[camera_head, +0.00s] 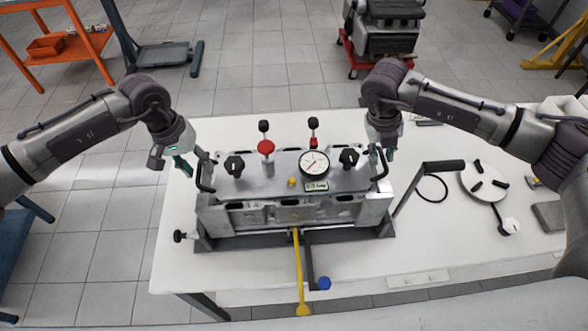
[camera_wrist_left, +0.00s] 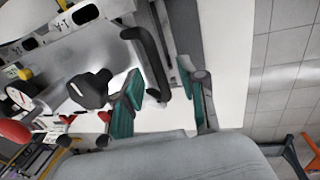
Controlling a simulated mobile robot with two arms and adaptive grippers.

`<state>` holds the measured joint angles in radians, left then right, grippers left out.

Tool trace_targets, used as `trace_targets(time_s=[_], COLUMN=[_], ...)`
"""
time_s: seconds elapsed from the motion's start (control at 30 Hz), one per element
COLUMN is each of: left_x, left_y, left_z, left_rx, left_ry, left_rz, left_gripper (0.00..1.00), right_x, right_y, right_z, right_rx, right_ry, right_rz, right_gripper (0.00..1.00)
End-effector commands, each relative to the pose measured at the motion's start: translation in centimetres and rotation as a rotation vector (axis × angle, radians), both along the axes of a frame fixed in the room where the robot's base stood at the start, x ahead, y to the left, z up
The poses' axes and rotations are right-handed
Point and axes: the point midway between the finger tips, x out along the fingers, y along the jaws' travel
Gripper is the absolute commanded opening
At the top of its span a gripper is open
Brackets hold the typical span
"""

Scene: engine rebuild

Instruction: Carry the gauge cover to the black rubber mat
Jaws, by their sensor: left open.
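The gauge cover (camera_head: 255,183) is a grey metal plate with a round white dial (camera_head: 313,165), knobs and a black handle at each end. It sits on top of the metal engine block (camera_head: 250,215). My left gripper (camera_head: 188,163) is open at the cover's left handle (camera_head: 206,174). In the left wrist view, the teal pads of my left gripper (camera_wrist_left: 165,105) are apart, with the lower end of the handle (camera_wrist_left: 150,62) close to the gap. My right gripper (camera_head: 382,153) is by the right handle (camera_head: 381,165); its jaws are too small to judge. I cannot make out a black rubber mat.
The block stands on a white table (camera_head: 430,250). A yellow-handled lever (camera_head: 299,270) projects at the front. A round white disc (camera_head: 484,182) with black knobs and a dark grey pad (camera_head: 549,216) lie to the right. The table's front right is mostly clear.

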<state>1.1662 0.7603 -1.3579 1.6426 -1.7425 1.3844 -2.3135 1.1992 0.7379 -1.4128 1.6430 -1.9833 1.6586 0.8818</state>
Motion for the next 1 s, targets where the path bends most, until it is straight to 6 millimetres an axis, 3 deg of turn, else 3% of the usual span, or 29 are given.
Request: trace_targets(time_s=[0.2, 0.5, 0.63, 0.77, 1.0], left_x=[0.0, 0.0, 0.0, 0.0, 0.0], left_y=[-0.3, -0.3, -0.3, -0.3, -0.3], left_z=[-1.5, -1.6, -1.6, -1.6, -1.5], left_rx=[0.001, 0.0, 0.0, 0.0, 0.0], left_ry=[0.0, 0.0, 0.0, 0.0, 0.0], left_rz=[-0.001, -0.001, -0.001, -0.001, -0.001], left_gripper=[0.41, 0.41, 0.2, 0.0, 0.0], right_x=[0.0, 0.0, 0.0, 0.0, 0.0], right_y=[-0.3, -0.4, -0.3, -0.3, -0.3], right_z=[-1.5, -1.6, -1.5, -1.5, -1.5], right_rx=[0.0, 0.0, 0.0, 0.0, 0.0], right_ry=[0.001, 0.0, 0.0, 0.0, 0.0], right_rz=[0.001, 0.001, 0.0, 0.0, 0.0], right_gripper=[0.24, 0.24, 0.03, 0.0, 0.0])
